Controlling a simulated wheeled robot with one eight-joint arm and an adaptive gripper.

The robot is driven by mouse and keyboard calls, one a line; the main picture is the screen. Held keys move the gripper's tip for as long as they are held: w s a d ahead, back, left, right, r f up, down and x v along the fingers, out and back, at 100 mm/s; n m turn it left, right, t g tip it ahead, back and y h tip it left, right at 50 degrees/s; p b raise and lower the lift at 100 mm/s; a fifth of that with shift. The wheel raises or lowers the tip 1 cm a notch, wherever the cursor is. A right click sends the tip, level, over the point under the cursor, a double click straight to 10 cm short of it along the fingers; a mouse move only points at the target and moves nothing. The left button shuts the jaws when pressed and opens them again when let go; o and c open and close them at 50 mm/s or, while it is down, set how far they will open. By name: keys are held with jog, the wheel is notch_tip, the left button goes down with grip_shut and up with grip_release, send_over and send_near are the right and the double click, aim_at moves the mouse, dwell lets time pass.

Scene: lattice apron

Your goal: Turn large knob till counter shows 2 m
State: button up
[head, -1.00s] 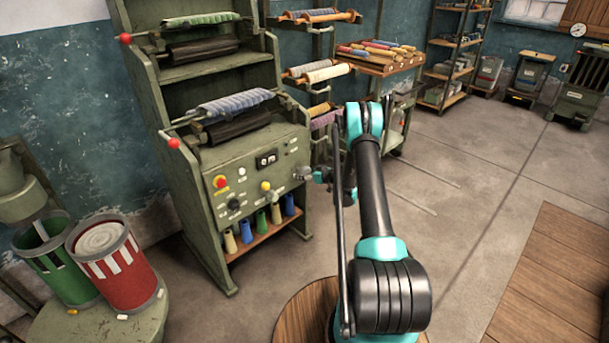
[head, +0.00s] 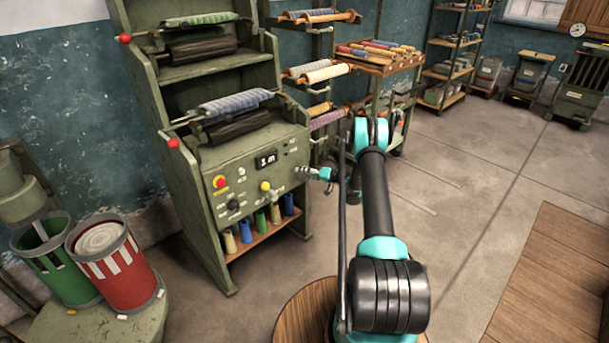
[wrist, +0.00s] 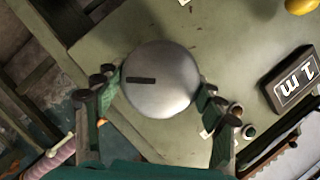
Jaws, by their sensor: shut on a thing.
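The large knob (wrist: 165,78) is a round, pale metal disc with a dark slot mark left of its middle in the wrist view. My gripper (wrist: 160,88) has one finger on each side of the knob and is shut on it. In the head view the gripper (head: 326,174) is small, at the right edge of the machine's panel.
The green machine (head: 210,162) also carries a red button (head: 220,182) and a yellow knob (head: 265,186). A red bin (head: 130,285) and a green bin (head: 58,265) stand at the left. A roll rack is behind my arm.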

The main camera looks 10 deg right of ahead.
jog(key=shift+m+y, duration=0.7)
jog(key=shift+m, duration=0.6)
jog(key=o, duration=1.2)
jog(key=shift+c, duration=0.2)
jog(key=shift+d, duration=0.1)
jog(key=v, duration=1.2)
